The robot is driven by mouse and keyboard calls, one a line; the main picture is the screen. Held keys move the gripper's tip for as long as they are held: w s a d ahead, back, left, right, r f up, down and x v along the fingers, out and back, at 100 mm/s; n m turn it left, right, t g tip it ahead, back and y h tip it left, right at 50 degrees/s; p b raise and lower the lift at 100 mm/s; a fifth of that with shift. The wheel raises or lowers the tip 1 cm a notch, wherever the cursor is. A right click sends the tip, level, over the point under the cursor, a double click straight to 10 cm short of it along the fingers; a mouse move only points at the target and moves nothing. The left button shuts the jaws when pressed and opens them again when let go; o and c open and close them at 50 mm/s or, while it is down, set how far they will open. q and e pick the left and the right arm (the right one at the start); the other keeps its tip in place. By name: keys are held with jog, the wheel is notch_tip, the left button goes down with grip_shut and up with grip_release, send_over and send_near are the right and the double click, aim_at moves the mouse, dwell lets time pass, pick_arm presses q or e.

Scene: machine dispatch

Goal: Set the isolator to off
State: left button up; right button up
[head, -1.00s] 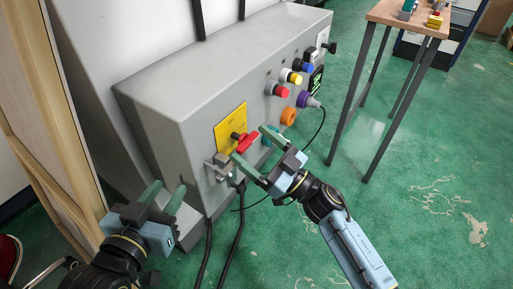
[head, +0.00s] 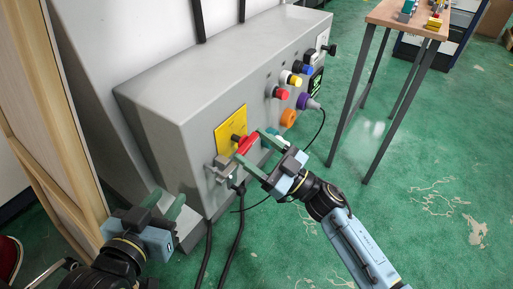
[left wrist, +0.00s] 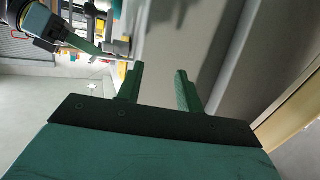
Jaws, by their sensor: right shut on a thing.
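The isolator is a red handle (head: 246,144) on a yellow plate (head: 229,127) on the front of the grey machine cabinet. My right gripper (head: 252,147) is at the red handle, with its green fingers on either side of it, shut on the handle. The fingers hide part of the handle. My left gripper (head: 165,203) is open and empty, low at the left near the cabinet's end. Its two green fingers also show in the left wrist view (left wrist: 158,88), with nothing between them.
The grey cabinet (head: 165,100) also carries red, yellow and blue knobs (head: 294,80), an orange part (head: 288,118) and a purple plug (head: 308,102) with a cable. A grey latch-like bracket (head: 219,168) sits below the yellow plate. A wooden table (head: 398,14) stands at right. Green floor is free in front.

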jog(key=o, duration=1)
jog(key=shift+d, duration=0.1)
jog(key=shift+s+d+f, duration=0.15)
jog(key=shift+s+d, duration=0.05)
jog(key=shift+d, duration=0.05)
pick_arm(q)
jog(key=s+a+f+g+y+p, duration=0.2)
jog(key=s+a+f+g, duration=0.1)
jog(key=s+f+g, duration=0.3)
jog(key=shift+s+a+f+g, duration=0.2)
jog(key=shift+f+g, duration=0.1)
jog(key=shift+f, duration=0.4)
pick_arm(e)
jog(key=v, duration=1.2)
jog(key=shift+s+d+f, duration=0.15)
jog(key=shift+d, duration=0.1)
jog(key=shift+c, duration=0.3)
